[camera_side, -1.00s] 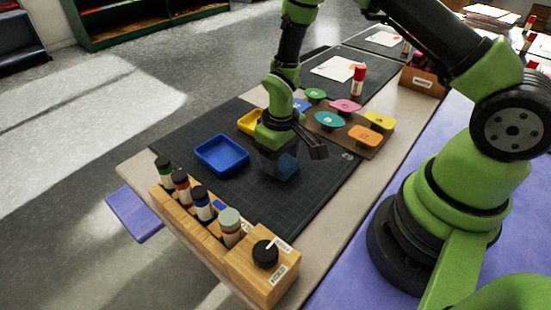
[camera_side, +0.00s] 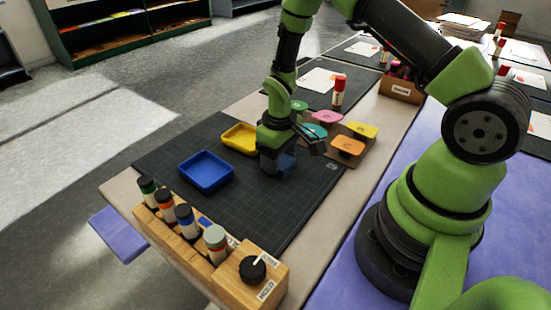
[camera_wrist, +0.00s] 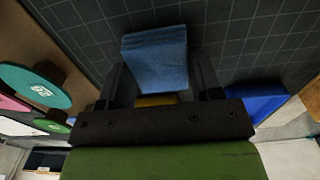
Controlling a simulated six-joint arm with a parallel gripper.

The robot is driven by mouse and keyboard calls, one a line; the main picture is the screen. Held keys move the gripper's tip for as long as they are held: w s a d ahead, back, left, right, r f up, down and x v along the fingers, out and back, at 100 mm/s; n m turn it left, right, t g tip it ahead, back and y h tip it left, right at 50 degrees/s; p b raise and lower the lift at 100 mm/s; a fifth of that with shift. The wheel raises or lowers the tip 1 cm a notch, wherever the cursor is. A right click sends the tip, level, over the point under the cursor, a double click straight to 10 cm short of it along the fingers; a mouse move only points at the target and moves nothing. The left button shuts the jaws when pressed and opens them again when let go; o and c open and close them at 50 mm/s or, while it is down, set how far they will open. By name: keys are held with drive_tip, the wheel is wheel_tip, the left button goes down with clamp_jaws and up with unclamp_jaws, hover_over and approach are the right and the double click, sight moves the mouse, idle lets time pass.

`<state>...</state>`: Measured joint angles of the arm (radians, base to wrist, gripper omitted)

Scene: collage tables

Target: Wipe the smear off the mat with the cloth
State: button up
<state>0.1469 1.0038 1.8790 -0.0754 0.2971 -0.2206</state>
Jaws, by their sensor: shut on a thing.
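My gripper (camera_side: 277,160) is low over the dark gridded mat (camera_side: 262,215), shut on a blue cloth (camera_side: 287,166). In the wrist view the cloth (camera_wrist: 154,55) is a folded light-blue block between my two fingers (camera_wrist: 162,85). It is at or just above the mat (camera_wrist: 245,40); I cannot tell whether it touches. No smear shows on the visible mat; the cloth and gripper hide a patch of it.
A blue tray (camera_side: 206,183) and a yellow tray (camera_side: 228,144) lie left of my gripper. A board with coloured discs, including an orange one (camera_side: 348,146), stands to the right. A wooden bottle rack (camera_side: 192,236) lines the near edge. The near mat is clear.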

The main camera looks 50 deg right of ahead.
drive_tip(key=shift+s, duration=0.1)
drive_tip(key=shift+r, duration=2.5)
